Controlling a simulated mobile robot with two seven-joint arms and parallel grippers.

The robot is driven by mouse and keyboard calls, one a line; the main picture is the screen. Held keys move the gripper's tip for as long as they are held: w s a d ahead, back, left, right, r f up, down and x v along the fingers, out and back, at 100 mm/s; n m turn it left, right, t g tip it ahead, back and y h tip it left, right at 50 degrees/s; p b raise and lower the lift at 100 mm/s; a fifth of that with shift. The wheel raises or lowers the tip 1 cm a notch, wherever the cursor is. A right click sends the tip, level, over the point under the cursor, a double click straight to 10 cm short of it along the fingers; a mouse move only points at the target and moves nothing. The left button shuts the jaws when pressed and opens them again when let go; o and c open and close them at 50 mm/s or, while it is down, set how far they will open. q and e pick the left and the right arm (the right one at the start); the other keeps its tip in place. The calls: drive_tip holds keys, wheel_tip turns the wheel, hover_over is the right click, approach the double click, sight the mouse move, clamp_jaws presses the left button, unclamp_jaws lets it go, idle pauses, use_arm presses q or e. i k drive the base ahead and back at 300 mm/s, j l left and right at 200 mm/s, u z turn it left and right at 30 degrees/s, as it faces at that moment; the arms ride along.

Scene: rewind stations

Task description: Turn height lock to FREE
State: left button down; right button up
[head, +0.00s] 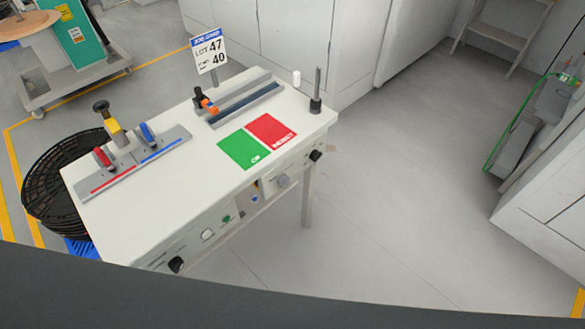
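The height lock cannot be picked out for sure, as the small labels are unreadable at this distance. A white workstation table (190,205) stands left of centre, seen from above. Its front face carries a black knob at the lower left (176,264) and another black knob at the right end (315,155). Between them are a white knob or button (208,235), a green button (227,218) and a grey knob (283,181). Whether any is set to FREE cannot be read. Neither of my grippers is in view.
The tabletop has green and red pads (243,150), a rail fixture with red and blue levers (135,163), a grey-blue channel (247,103) and a job card (208,50). A black basket (50,190) stands at the left. Grey floor (400,210) is clear to the right.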

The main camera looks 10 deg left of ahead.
sight(284, 180)
drive_tip(key=u, duration=0.3)
drive_tip(key=i+l+u, duration=0.1)
drive_tip(key=l+u, duration=0.2)
drive_tip(key=u, duration=0.2)
drive_tip(key=i+l+u, duration=0.1)
drive_tip(key=l+u, duration=0.2)
drive_tip(key=u, duration=0.2)
drive_tip(key=l+u, duration=0.4)
drive_tip(key=l, duration=1)
drive_tip(key=k+l, duration=0.15)
drive_tip(key=l, duration=0.35)
drive_tip(key=l+u, duration=0.1)
drive_tip(key=l, duration=0.4)
drive_tip(key=k, duration=0.05)
